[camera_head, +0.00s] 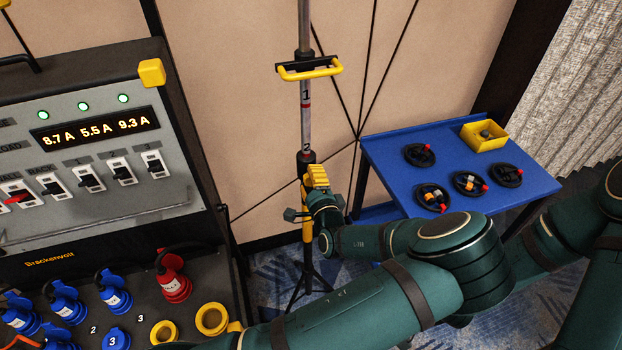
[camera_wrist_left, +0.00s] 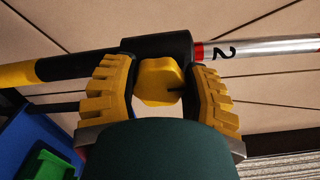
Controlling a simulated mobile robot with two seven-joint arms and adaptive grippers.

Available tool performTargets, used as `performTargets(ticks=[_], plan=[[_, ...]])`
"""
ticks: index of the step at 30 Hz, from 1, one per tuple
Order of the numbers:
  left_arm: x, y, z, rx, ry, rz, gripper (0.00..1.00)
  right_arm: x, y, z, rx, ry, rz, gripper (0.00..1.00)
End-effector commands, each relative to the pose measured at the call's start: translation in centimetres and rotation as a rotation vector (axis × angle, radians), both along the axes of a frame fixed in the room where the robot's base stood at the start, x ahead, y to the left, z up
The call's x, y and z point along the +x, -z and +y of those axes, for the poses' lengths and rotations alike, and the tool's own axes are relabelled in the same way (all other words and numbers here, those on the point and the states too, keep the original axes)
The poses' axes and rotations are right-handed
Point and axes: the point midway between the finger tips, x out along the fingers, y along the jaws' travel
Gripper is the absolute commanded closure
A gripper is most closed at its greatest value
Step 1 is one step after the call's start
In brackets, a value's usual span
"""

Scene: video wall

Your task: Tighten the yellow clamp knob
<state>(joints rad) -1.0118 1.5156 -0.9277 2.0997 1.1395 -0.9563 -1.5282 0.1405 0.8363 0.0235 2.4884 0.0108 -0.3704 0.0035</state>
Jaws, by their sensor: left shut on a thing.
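The yellow clamp knob (camera_wrist_left: 159,82) sits on the black collar (camera_wrist_left: 160,46) of a stand pole, between my left gripper's yellow fingers in the left wrist view. My left gripper (camera_head: 317,177) is shut on the knob, at the pole (camera_head: 306,128) just below the "2" mark in the head view. The gripper hides the knob there. The pole is upright on a dark tripod base. The "2" mark (camera_wrist_left: 226,52) and a red band beside the collar also show in the left wrist view. My right gripper is not in view.
A yellow handle (camera_head: 310,70) juts from the pole above my gripper. A power cabinet (camera_head: 60,130) with switches and plugs stands at left. A blue table (camera_head: 385,150) at right carries several black coils and a yellow bin (camera_head: 484,143). A beige wall is behind.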

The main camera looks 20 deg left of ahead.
Motion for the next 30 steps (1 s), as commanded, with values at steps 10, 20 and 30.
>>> performTargets(ticks=[10,20,30], plan=[[0.0,0.0,0.0,0.001,0.000,0.001,0.19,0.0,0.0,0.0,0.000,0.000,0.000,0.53],[0.0,-0.8,0.0,-0.001,0.000,-0.002,0.19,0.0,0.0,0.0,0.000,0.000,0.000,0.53],[0.1,-7.1,0.0,0.000,0.001,-0.014,0.19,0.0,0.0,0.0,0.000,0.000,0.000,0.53]])
